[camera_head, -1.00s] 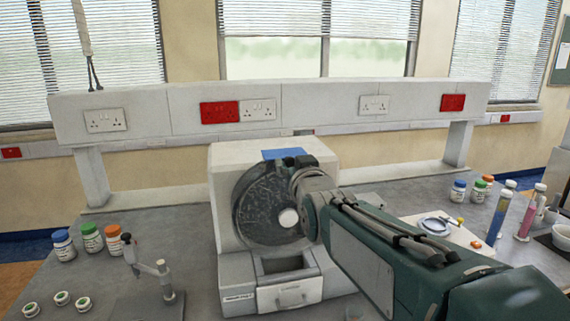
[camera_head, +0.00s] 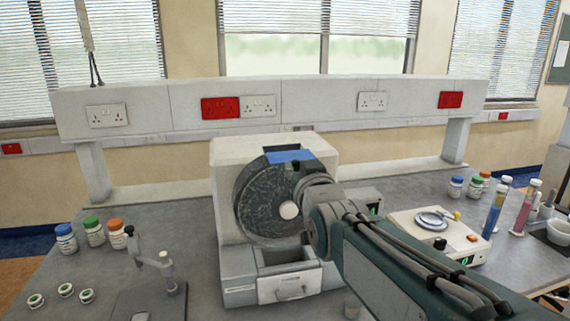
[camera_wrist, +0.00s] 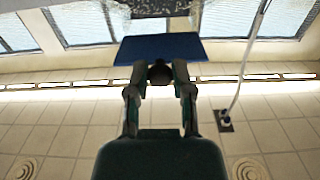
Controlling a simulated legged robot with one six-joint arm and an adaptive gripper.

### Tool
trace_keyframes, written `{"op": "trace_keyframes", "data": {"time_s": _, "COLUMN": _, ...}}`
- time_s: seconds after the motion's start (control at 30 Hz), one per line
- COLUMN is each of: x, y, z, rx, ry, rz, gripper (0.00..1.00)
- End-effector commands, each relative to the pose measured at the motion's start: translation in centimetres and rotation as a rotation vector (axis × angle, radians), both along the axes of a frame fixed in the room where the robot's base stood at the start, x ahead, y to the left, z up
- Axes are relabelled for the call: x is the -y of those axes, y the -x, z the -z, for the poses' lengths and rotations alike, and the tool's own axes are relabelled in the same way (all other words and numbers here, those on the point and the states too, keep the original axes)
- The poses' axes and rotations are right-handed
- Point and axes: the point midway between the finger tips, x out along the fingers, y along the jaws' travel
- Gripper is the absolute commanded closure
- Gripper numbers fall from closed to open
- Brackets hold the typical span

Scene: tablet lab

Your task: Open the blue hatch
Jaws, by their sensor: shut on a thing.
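The blue hatch (camera_head: 288,156) is a flat blue panel at the top of the dark round drum (camera_head: 262,205) on the white machine (camera_head: 228,165). In the wrist view the blue hatch (camera_wrist: 160,47) is just beyond my fingers. My gripper (camera_wrist: 160,75) is shut on a small dark knob (camera_wrist: 160,72) at the near edge of the hatch. In the head view my wrist and arm hide most of the gripper and the drum's right side. I cannot tell how far the hatch stands open.
The machine has a pale tray (camera_head: 290,286) at its front. Bottles (camera_head: 93,231) and a small stand (camera_head: 160,268) are at left. A balance-like device (camera_head: 440,235) and coloured tubes (camera_head: 495,213) stand at right. A socket rail (camera_head: 320,102) runs behind.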

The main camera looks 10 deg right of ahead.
Motion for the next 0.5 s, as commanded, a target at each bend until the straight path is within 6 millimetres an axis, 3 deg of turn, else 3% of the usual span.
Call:
{"op": "trace_keyframes", "data": {"time_s": 0.23, "x": 0.06, "y": -0.01, "z": -0.01, "rx": 0.0, "ry": 0.0, "rz": 0.001, "gripper": 1.0}}
{"op": "trace_keyframes", "data": {"time_s": 0.27, "x": 0.06, "y": -0.01, "z": -0.01, "rx": 0.0, "ry": 0.0, "rz": 0.001, "gripper": 0.61}}
{"op": "trace_keyframes", "data": {"time_s": 0.3, "x": 0.06, "y": -0.01, "z": -0.01, "rx": 0.0, "ry": 0.0, "rz": 0.001, "gripper": 0.44}}
{"op": "trace_keyframes", "data": {"time_s": 0.33, "x": 0.05, "y": -0.01, "z": -0.01, "rx": 0.0, "ry": 0.0, "rz": 0.001, "gripper": 0.35}}
{"op": "trace_keyframes", "data": {"time_s": 0.5, "x": -0.01, "y": -0.02, "z": 0.0, "rx": 0.0, "ry": 0.0, "rz": 0.0, "gripper": 0.35}}
